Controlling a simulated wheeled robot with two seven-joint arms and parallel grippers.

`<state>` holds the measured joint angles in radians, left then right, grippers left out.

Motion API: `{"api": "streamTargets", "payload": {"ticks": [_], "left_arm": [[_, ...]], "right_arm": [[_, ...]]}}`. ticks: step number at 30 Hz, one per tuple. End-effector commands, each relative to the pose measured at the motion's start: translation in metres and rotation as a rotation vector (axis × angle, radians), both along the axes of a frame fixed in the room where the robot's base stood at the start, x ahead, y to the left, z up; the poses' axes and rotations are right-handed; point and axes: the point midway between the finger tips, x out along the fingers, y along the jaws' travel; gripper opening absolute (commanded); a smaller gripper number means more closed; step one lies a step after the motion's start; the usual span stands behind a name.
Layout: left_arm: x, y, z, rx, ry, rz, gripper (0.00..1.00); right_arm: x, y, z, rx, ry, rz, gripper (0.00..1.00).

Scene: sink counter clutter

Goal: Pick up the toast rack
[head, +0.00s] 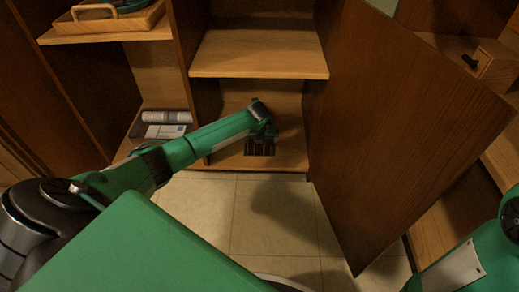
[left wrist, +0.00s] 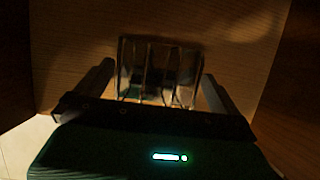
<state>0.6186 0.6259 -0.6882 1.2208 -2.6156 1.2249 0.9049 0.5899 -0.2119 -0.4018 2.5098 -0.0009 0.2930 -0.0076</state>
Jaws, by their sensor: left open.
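The toast rack (left wrist: 160,68) shows in the left wrist view as a shiny wire frame with several upright dividers, on a wooden shelf board. My left gripper (left wrist: 157,76) is open, with one finger on each side of the rack; I cannot tell whether either finger touches it. In the head view my left gripper (head: 260,146) is low inside the cabinet's bottom compartment. The rack cannot be made out clearly there, behind or among the dark gripper parts. My right arm shows at the lower right of the head view, but its gripper is out of the picture.
A wooden shelf (head: 260,55) lies above my left gripper. A large open cabinet door (head: 405,120) stands to its right. A compartment at left holds a rolled item and papers (head: 165,123). A wooden tray (head: 110,25) sits higher at left. Tiled floor (head: 260,215) is clear in front.

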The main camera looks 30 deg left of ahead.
Motion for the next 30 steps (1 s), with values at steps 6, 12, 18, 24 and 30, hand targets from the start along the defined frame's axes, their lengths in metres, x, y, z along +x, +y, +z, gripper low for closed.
{"api": "streamTargets", "payload": {"ticks": [6, 12, 18, 24, 30], "left_arm": [[0.007, 0.004, -0.024, 0.0, 0.0, 0.001, 1.0], [0.007, 0.005, -0.023, 0.0, 0.0, 0.0, 1.0], [0.007, 0.005, -0.023, 0.0, 0.0, 0.0, 0.72], [0.008, 0.005, -0.022, 0.0, -0.001, 0.001, 0.51], [0.008, 0.005, -0.02, 0.0, -0.001, 0.001, 0.51]], "right_arm": [[-0.01, 0.003, -0.01, 0.006, -0.026, 0.022, 0.36], [-0.012, 0.003, -0.006, 0.008, -0.034, 0.028, 0.36], [-0.011, 0.004, -0.007, 0.004, -0.031, 0.026, 0.36], [-0.01, 0.004, -0.007, 0.002, -0.028, 0.025, 0.36], [-0.01, 0.004, -0.006, 0.002, -0.028, 0.025, 0.36]]}}
